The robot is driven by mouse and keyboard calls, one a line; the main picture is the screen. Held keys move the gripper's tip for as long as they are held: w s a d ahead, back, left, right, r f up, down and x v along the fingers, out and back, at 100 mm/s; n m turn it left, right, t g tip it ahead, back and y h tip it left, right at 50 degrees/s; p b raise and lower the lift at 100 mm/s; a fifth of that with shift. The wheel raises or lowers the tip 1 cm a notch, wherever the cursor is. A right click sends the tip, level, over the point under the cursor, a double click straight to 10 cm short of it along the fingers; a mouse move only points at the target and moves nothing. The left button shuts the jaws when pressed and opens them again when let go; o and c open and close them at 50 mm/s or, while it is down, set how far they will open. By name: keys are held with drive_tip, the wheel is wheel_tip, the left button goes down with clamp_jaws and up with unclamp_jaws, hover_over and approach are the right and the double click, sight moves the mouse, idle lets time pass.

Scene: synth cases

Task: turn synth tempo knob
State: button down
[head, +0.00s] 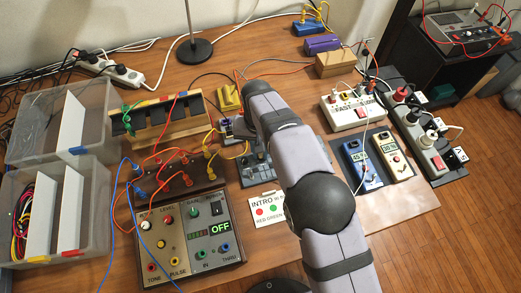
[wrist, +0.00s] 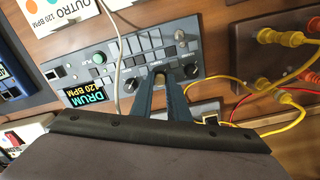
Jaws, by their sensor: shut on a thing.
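A grey control box (wrist: 132,50) with rows of small buttons, a green button (wrist: 99,57) and a lit display (wrist: 84,93) reading "DRUM 120 BPM" lies under my gripper in the wrist view. My gripper (wrist: 175,75) is shut on a small knob on this panel. The fingers hide most of the knob, so its pointer and setting cannot be read. In the head view the box (head: 256,172) shows only partly, beside my arm, and the fingertips are hidden behind my arm. The display's number shows clearly only in the wrist view.
A white cable (wrist: 118,60) crosses the box left of my fingers. Yellow cables (wrist: 255,100) lie to the right. In the head view, a panel with an "OFF" display (head: 221,228) and an "INTRO" card (head: 267,208) lie nearby. Meters (head: 360,160) and a power strip (head: 422,140) stand right.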

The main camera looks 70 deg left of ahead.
drive_tip(key=shift+m, duration=0.3)
drive_tip(key=c, duration=1.7)
unclamp_jaws()
drive_tip(key=shift+r, duration=0.15)
drive_tip(key=shift+s+r+b, duration=0.1)
drive_tip(key=shift+r+b, duration=0.6)
drive_tip(key=shift+r, duration=2.9)
